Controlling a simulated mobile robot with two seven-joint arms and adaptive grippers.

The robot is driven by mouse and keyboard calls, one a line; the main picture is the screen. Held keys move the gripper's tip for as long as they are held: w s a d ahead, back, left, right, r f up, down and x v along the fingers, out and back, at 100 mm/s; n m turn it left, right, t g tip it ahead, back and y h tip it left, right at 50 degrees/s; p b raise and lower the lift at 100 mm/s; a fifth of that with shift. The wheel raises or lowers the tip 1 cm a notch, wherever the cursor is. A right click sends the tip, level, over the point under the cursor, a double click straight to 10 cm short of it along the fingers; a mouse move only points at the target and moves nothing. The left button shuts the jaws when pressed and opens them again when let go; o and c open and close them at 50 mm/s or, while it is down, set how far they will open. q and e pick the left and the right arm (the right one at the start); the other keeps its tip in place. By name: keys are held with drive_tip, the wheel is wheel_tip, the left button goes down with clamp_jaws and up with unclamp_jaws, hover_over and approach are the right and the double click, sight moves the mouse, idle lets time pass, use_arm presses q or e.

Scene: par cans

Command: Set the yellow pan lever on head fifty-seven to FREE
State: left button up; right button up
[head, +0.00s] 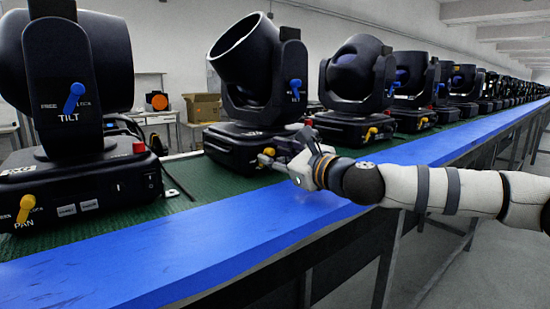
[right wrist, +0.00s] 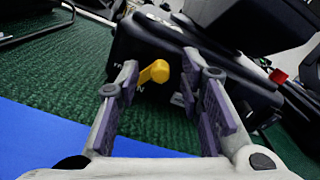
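My right gripper (head: 282,153) is at the front of the second moving head's base (head: 232,150). That base carries a yellow pan lever (head: 267,152). In the right wrist view the yellow lever (right wrist: 155,72) shows between my two open fingers (right wrist: 165,105), beyond their tips, with a visible gap on each side. White lettering beside it is partly hidden; "FR" can be made out at its left. I cannot read this head's number. My left gripper is not in view.
A nearer moving head (head: 75,180) stands at left with its own yellow PAN lever (head: 26,208) and a blue TILT lever (head: 74,97). More heads recede to the right along the green bench top (head: 180,178). The blue front edge (head: 200,245) is clear.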

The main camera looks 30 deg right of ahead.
sight(254, 152)
clamp_jaws()
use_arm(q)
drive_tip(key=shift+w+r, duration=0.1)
use_arm(e)
drive_tip(key=shift+r, duration=0.15)
drive_tip(key=shift+a+r+n+p, duration=0.1)
drive_tip(key=shift+a+n+p, duration=0.1)
drive_tip(key=shift+n, duration=0.35)
drive_tip(key=shift+a+r+n+p, duration=0.1)
drive_tip(key=shift+n+p, duration=0.1)
drive_tip(key=shift+n, duration=0.35)
drive_tip(key=n, duration=0.1)
drive_tip(key=a+n+p, duration=0.1)
drive_tip(key=n, duration=0.1)
drive_tip(key=shift+s+r+n, duration=0.1)
drive_tip(key=shift+n, duration=0.2)
drive_tip(key=n, duration=0.1)
drive_tip(key=a+n+p, duration=0.1)
drive_tip(key=n, duration=0.1)
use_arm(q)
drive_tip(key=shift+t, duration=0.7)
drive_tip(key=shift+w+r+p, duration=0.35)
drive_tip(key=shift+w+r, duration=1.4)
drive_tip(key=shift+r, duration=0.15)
use_arm(e)
drive_tip(key=shift+a+f+n, duration=0.15)
drive_tip(key=shift+n, duration=0.6)
drive_tip(key=shift+a+f+n, duration=0.15)
drive_tip(key=shift+n, duration=0.6)
